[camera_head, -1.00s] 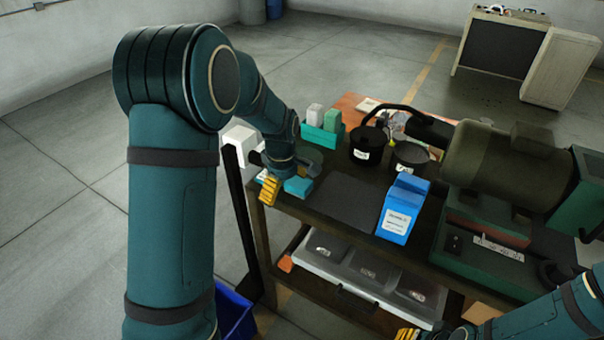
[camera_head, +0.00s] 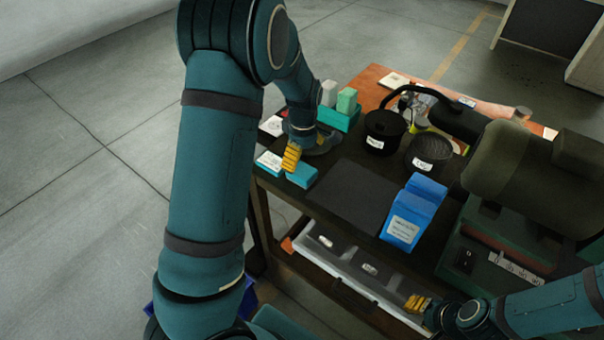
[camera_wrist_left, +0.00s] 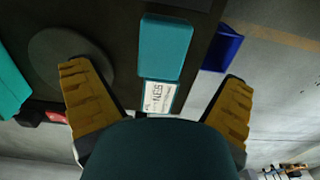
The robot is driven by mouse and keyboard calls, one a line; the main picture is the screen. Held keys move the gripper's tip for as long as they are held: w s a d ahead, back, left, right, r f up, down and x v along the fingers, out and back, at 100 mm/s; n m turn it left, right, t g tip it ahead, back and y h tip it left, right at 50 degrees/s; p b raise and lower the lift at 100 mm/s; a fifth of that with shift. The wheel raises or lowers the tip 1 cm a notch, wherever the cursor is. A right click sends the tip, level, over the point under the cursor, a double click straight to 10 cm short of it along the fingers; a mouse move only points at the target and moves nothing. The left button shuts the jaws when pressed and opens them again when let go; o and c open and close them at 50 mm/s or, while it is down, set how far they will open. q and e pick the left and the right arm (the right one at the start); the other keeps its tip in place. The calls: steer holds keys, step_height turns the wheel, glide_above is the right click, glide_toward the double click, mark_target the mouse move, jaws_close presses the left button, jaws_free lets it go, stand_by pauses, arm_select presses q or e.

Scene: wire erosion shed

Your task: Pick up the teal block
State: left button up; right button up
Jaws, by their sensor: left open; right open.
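The teal block (camera_head: 302,176) lies flat on the dark cart top near its left front edge. It also shows in the left wrist view (camera_wrist_left: 167,47), plain-topped, ahead of the fingertips. A teal piece with a white printed label (camera_head: 268,162) lies beside it; in the left wrist view that labelled piece (camera_wrist_left: 158,97) is between the fingers. My left gripper (camera_head: 291,157) is open and empty above these two pieces, its fingers (camera_wrist_left: 155,71) spread wide. My right gripper (camera_head: 418,303) is open, low at the cart's front by the lower tray, away from the block.
A teal holder (camera_head: 335,122) with a white and a green block stands behind my left gripper, near a grey round disc (camera_head: 322,143). A dark mat (camera_head: 345,195), blue box (camera_head: 414,212), two black containers (camera_head: 384,130) and a green machine (camera_head: 520,170) lie to the right.

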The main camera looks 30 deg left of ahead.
mark_target(302, 169)
arm_select(q)
step_height(302, 169, down, 6)
steer(key=shift+s+a+f, duration=0.15)
steer(key=shift+f, duration=0.05)
stand_by(0.3)
steer(key=c, duration=1.3)
